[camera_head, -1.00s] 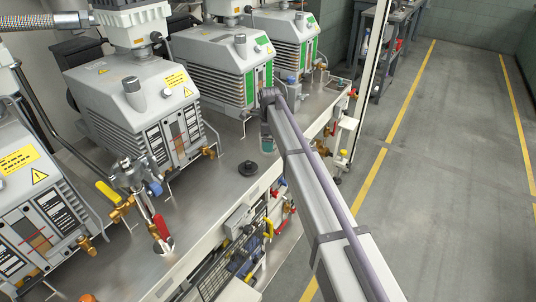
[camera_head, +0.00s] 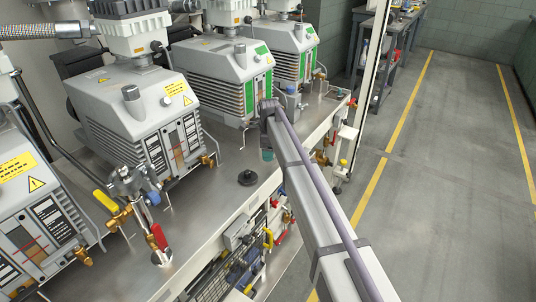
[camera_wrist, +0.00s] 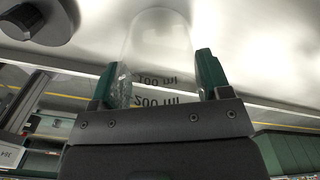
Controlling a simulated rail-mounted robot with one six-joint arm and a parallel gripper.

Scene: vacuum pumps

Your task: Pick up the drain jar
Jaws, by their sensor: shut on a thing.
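The drain jar (camera_wrist: 160,45) is a clear vessel with "100 ml" and "200 ml" marks, which read upside down in the wrist view. My gripper (camera_wrist: 158,78) is shut on it, with one green finger on each side of the clear wall. The jar's lower part in that picture is hidden behind the gripper body. In the head view my gripper (camera_head: 267,154) is small, at the end of my arm over the metal bench top (camera_head: 215,205). I cannot make out the jar there, nor tell whether it touches the bench.
Grey vacuum pumps (camera_head: 135,110) stand in a row along the bench. A black round disc (camera_head: 247,178) lies on the bench left of my gripper. A valve with a yellow handle (camera_head: 105,201) and a red handle (camera_head: 160,236) stands at the left. The floor (camera_head: 450,190) to the right is clear.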

